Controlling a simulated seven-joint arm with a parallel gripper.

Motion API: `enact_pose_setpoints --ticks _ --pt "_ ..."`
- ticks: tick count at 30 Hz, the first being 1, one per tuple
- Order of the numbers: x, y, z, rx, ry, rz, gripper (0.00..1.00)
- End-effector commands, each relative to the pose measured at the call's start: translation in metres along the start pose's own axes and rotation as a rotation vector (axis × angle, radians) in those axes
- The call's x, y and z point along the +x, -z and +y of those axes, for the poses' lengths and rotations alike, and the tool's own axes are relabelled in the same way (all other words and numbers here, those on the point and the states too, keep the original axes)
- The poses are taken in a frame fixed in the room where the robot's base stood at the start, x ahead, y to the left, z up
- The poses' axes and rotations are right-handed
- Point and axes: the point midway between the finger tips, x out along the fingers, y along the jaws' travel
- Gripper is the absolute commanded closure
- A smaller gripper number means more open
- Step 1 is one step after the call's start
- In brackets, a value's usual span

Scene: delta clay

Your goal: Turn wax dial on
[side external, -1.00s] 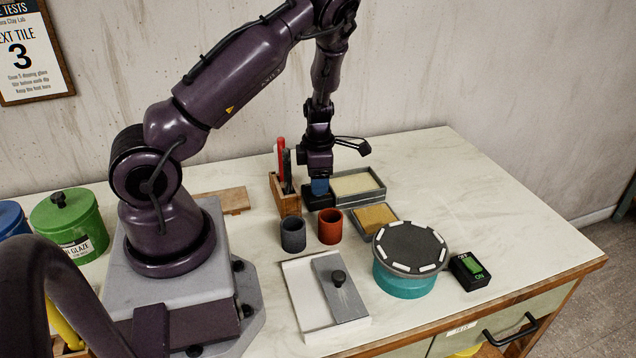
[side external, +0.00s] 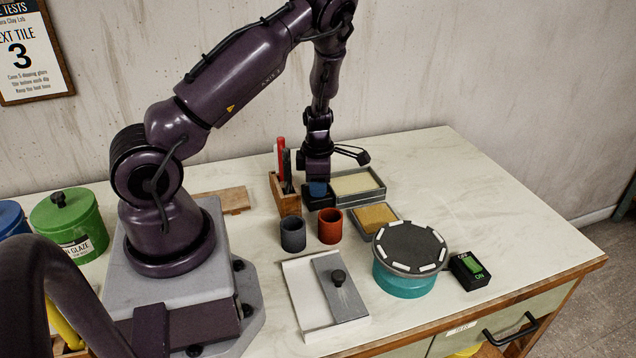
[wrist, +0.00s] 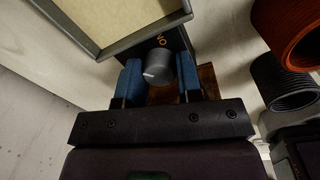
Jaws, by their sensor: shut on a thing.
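The wax dial is a grey knob (wrist: 158,67) with a pale pointer line, on a small black box (side external: 320,203) at the back of the table. The box also shows in the wrist view (wrist: 175,43), with lettering that looks like "ON" upside down. The pointer line is toward the lower left in the wrist view. My gripper (side external: 318,189) is down over the box. Its blue fingers stand on either side of the knob in the wrist view (wrist: 159,78), and it is shut on the knob. In the side view the fingers hide the knob.
A wooden tool holder (side external: 286,200) stands just left of the box, and a framed pale tray (side external: 376,193) just right. Grey (side external: 293,234) and orange (side external: 330,226) cups stand in front. A turntable (side external: 410,245) and a green switch (side external: 472,268) are at the right.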

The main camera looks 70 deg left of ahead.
Motion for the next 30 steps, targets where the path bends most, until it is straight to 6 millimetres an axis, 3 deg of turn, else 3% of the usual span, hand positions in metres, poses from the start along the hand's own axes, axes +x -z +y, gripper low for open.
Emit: enact_pose_setpoints --ticks 8,9,12,23,30 --pt "0.000 0.001 0.000 0.019 -0.001 -0.001 0.91" --pt "0.000 0.001 0.000 0.019 -0.001 -0.001 0.62" --pt "0.000 0.000 0.000 0.019 -0.001 -0.001 0.42" --pt "-0.006 0.000 0.000 0.020 -0.002 -0.002 0.42" --pt "-0.050 -0.002 0.000 0.022 -0.003 -0.006 0.42"
